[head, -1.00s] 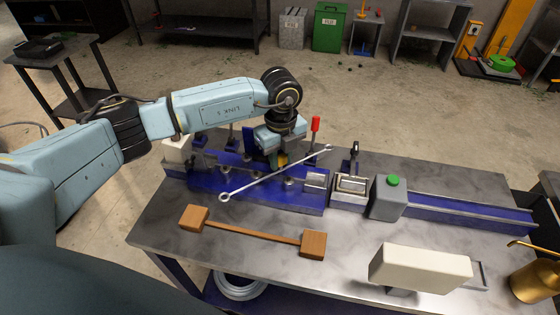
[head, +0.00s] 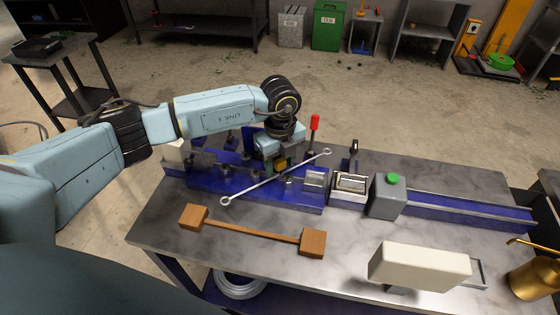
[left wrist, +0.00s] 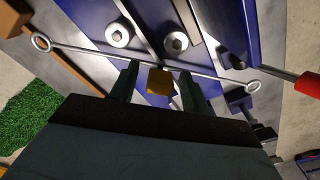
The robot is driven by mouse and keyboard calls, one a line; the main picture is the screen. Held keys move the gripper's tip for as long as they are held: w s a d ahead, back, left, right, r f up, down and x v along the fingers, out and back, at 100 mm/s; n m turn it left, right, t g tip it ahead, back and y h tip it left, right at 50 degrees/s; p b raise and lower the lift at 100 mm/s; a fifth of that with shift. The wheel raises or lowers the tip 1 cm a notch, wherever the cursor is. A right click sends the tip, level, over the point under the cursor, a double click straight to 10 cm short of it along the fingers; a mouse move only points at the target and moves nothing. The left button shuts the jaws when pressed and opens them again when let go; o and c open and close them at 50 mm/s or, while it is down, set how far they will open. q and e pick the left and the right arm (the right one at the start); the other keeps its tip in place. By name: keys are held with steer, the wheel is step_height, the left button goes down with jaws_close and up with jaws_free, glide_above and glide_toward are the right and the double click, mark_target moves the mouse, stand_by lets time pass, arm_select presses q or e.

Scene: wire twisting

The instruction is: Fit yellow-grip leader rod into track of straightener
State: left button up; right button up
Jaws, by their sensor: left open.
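The leader rod (head: 248,188) is a thin grey rod with a ring at each end and a yellow grip (head: 281,167) at its middle. It lies slantwise across the blue straightener (head: 205,181), not in line with its length. My left gripper (head: 279,163) is above the straightener at the yellow grip. In the left wrist view the open fingers stand on either side of the yellow grip (left wrist: 160,82), with gaps visible. Round rollers (left wrist: 175,43) and a pale track lie beyond the rod. Whether the rod touches the straightener is unclear. My right gripper is out of view.
A red-handled lever (head: 314,127) stands behind the rod's far end. A wooden two-block piece (head: 255,233) lies in front on the table (head: 160,232). A grey box with a green button (head: 388,195) and a cream block (head: 418,264) are to the right.

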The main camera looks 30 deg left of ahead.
mark_target(280, 160)
arm_select(q)
steer(key=shift+r, duration=0.25)
step_height(280, 160, up, 12)
steer(key=b, duration=0.1)
steer(key=shift+f, duration=0.15)
stand_by(0.4)
